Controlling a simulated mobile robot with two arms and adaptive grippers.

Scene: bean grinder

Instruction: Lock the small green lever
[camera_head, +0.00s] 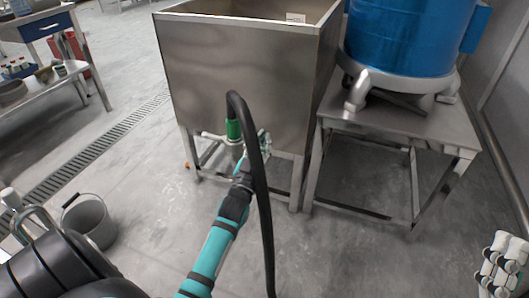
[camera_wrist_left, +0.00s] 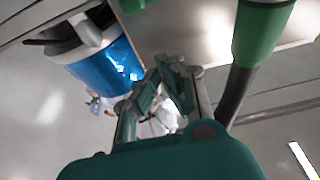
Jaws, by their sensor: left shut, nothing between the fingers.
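A green fitting (camera_head: 233,129) joins a thick black hose (camera_head: 262,205) to a pipe under the steel tank (camera_head: 240,75). In the left wrist view the green fitting (camera_wrist_left: 262,30) is large at the upper right, beside my fingers. I cannot make out a separate small lever on it. My left gripper (camera_head: 262,141) is just right of and below the fitting, partly hidden by the hose. In the left wrist view my left gripper (camera_wrist_left: 170,72) is shut with nothing between its fingers. I cannot tell whether it touches the fitting.
A blue drum (camera_head: 400,35) on a pale base stands on a steel table (camera_head: 410,122) at the right. A grey bucket (camera_head: 90,220) stands on the floor at the left. The hose hangs across my left gripper. A floor drain (camera_head: 75,165) runs along the left.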

